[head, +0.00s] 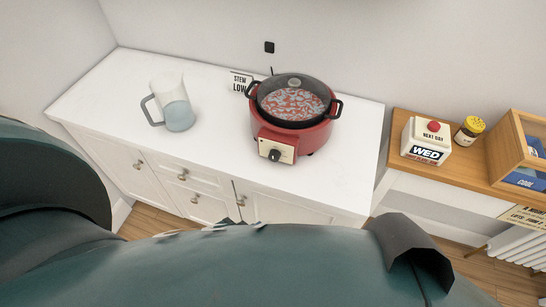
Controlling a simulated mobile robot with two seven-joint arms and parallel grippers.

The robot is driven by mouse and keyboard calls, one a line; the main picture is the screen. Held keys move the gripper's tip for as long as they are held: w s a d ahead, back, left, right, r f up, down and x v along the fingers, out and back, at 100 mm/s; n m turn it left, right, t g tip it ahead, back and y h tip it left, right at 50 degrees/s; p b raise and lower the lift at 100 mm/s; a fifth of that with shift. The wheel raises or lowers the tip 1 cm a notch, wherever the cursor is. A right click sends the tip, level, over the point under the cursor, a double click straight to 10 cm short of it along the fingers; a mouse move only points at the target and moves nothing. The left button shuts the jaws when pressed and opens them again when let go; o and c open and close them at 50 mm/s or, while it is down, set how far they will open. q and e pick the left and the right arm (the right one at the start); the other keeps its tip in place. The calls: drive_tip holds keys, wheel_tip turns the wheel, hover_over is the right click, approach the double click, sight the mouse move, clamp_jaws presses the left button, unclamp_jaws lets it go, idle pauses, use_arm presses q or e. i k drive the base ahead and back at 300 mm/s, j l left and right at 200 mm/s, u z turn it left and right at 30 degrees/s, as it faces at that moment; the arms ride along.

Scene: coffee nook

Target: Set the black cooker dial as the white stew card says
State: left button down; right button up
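A red round cooker (291,112) with a glass lid and two black side handles stands on the white counter. Its black dial (275,155) sits on a cream panel at the front; the pointer setting is too small to read. A white stew card (240,83) stands behind the cooker to the left and reads "STEW LOW". Reddish food with pale patches shows through the lid. Neither of my grippers is in view; only large teal parts of my own body fill the bottom and left.
A pitcher (176,103) with bluish contents stands on the counter's left part. A wooden shelf at the right holds a "NEXT DAY" box (426,141) showing WED, a yellow-lidded jar (470,130) and a wooden case (514,150). The counter between pitcher and cooker is clear.

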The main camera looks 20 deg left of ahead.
sight(274, 155)
drive_tip(key=k+l+u, duration=0.1)
drive_tip(key=l, duration=0.3)
drive_tip(key=k+l, duration=0.1)
drive_tip(key=l, duration=0.3)
drive_tip(key=l+u, duration=0.15)
drive_tip(key=l, duration=0.25)
drive_tip(key=k, duration=0.05)
